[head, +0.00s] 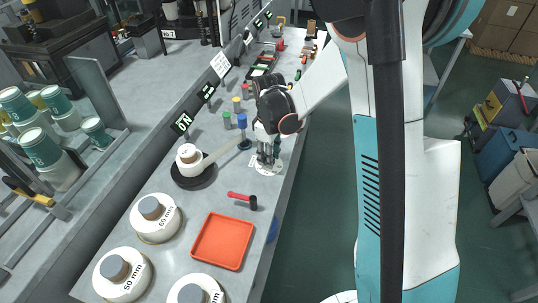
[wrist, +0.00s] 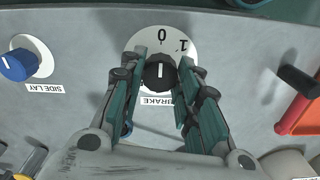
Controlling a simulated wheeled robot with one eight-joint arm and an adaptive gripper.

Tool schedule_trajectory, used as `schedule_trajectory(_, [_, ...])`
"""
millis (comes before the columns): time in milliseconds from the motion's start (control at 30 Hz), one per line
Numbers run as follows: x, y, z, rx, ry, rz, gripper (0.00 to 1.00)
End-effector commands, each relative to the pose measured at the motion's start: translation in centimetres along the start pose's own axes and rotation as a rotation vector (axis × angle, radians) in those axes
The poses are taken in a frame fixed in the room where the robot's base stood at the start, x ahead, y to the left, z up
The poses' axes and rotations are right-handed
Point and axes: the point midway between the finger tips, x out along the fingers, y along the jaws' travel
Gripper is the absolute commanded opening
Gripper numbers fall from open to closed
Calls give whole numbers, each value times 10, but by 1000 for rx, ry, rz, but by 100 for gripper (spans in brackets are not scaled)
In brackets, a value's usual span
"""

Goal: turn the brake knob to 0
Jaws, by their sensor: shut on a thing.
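The brake knob (wrist: 160,76) is black and round with a white pointer line. It sits on a white dial plate (wrist: 140,40) marked 0 and 1, with the label BRAKE below it in the wrist view. The pointer line stands upright in that view, roughly in line with the 0. My gripper (wrist: 162,70) is shut on the knob, with one green finger on each side. In the head view my gripper (head: 267,160) reaches down to the white dial plate (head: 268,169) at the table's right edge; the knob is hidden there by the fingers.
A blue side lay knob (wrist: 18,65) is left of the brake dial in the wrist view.

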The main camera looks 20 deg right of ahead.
Motion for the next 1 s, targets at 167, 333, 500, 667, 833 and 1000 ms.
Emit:
schedule_trajectory(167, [0,0,0,0,-1,0,6])
schedule_trajectory(333, [0,0,0,0,-1,0,48])
schedule_trajectory(500, [0,0,0,1,-1,0,51])
schedule_trajectory(667, [0,0,0,1,0,0,51])
schedule_trajectory(833, [-11,0,0,1,0,0,51])
schedule_trajectory(1000, [-41,0,0,1,0,0,51])
